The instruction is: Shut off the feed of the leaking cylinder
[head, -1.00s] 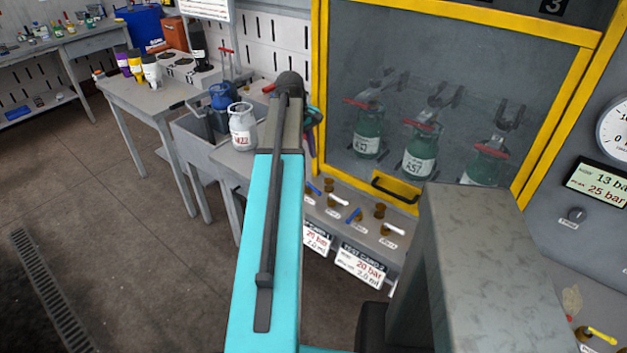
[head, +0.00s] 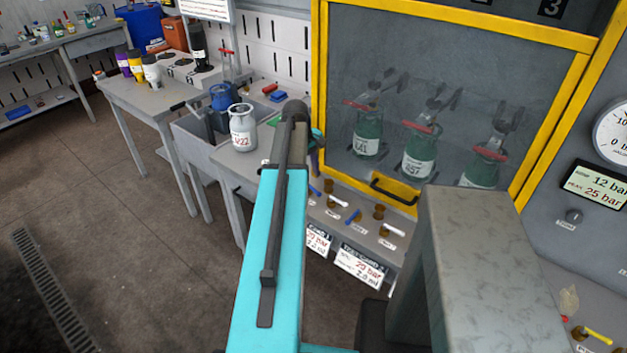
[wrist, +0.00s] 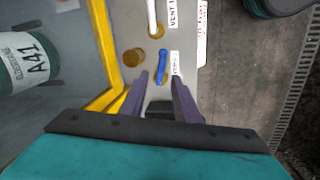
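Three green cylinders stand behind the yellow-framed window: the left one (head: 368,136), labelled A41, the middle one (head: 420,148) and the right one (head: 482,165). I cannot tell which leaks. Below is a row of valves with blue and white levers, including a left blue lever (head: 314,190) and a second blue lever (head: 353,216). My gripper (head: 317,160) is mostly hidden behind my arm. In the wrist view my gripper (wrist: 164,88) is open, its purple fingers either side of and short of a blue lever (wrist: 162,66). A white lever (wrist: 153,16) is beyond it.
The yellow handle (head: 394,190) and window frame are close to the valves. A pressure display (head: 597,183) reads 12 bar, peak 25 bar. A yellow lever (head: 598,335) is at lower right. A white cylinder (head: 242,128) stands on the left bench. Test cards (head: 360,268) hang below the valves.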

